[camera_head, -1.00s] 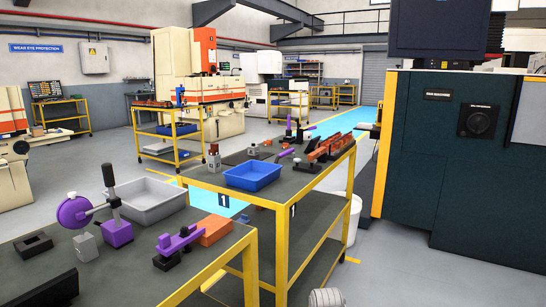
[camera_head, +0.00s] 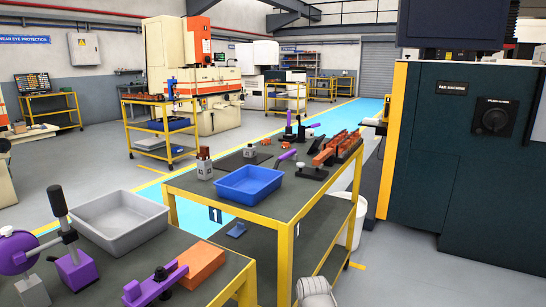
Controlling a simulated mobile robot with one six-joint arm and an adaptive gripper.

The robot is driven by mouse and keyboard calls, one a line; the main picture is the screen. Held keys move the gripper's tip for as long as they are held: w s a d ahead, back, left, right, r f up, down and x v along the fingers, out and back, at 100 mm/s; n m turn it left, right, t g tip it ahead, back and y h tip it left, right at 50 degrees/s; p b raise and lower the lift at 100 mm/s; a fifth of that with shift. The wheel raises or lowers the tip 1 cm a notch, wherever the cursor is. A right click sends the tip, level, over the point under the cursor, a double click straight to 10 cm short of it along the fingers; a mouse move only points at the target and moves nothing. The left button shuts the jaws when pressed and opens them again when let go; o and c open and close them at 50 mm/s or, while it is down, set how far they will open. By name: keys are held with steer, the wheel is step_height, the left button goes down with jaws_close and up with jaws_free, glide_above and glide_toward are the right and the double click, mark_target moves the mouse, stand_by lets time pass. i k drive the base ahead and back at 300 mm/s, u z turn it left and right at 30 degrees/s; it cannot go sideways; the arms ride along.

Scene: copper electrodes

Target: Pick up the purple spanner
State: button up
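My gripper is not in view. A pale rounded part at the bottom edge seems to be mine.
The near table (camera_head: 215,270) also bears a grey tray (camera_head: 88,238), an orange block (camera_head: 201,264) and a purple lever device (camera_head: 75,270). The second table (camera_head: 285,204) holds a blue bin (camera_head: 250,196) and copper-coloured pieces (camera_head: 335,150). Grey floor is open at lower right (camera_head: 410,275).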

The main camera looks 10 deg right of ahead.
mark_target(285, 156)
steer(key=i, duration=0.15)
steer(key=z, duration=0.05)
steer(key=k, duration=1.35)
steer(key=z, duration=0.2)
steer(key=i, duration=0.4)
steer(key=z, duration=0.75)
steer(key=i, duration=1.4)
steer(key=u, duration=0.4)
steer(key=i, duration=0.5)
steer(key=u, duration=0.6)
